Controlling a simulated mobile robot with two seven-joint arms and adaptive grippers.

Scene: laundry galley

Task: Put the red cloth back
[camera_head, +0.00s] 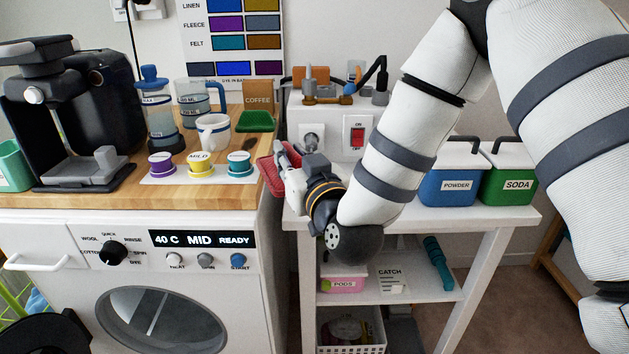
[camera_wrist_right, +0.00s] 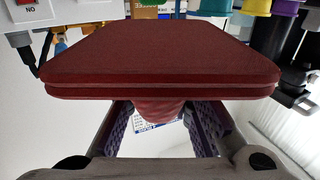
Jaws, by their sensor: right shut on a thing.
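The red cloth (camera_head: 269,176) is folded into a flat pad. It is at the right end of the wooden counter (camera_head: 200,192) in the head view, tilted there, and fills the upper middle of the right wrist view (camera_wrist_right: 160,60). My right gripper (camera_head: 281,166) is shut on the cloth; its purple finger pads stand either side of a bunched part of it in the wrist view. I cannot tell whether the cloth touches the counter edge. A folded green cloth (camera_head: 256,121) lies at the back right of the counter.
A white mug (camera_head: 214,134), several coloured pods on a white card, and a coffee machine (camera_head: 75,115) stand on the counter. A white box with a red switch (camera_head: 357,135) is behind my right arm. Blue (camera_head: 450,180) and green (camera_head: 508,180) bins stand right.

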